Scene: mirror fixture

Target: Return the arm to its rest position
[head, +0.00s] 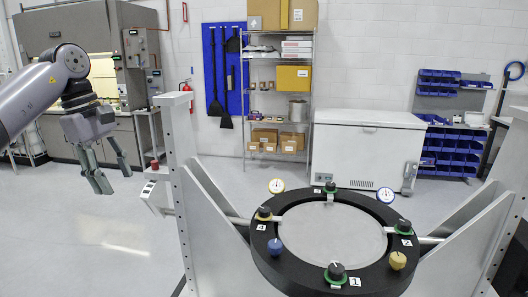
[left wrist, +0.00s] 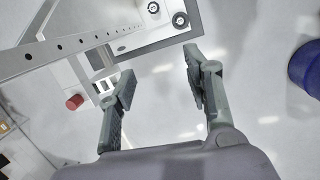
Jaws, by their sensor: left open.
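My left gripper (head: 111,181) is at the left of the head view, at the end of my arm that comes in from the left. It hangs in free air, left of the mirror fixture (head: 336,238), with its fingers pointing down. In the left wrist view its two fingers (left wrist: 160,85) are spread apart with nothing between them, only the pale floor behind. My right gripper does not show in either view.
The fixture's white upright post (head: 179,130) stands right of my left gripper. A white freezer (head: 365,150) and a shelf rack (head: 282,120) stand along the back wall. Open floor (head: 75,240) lies below the gripper.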

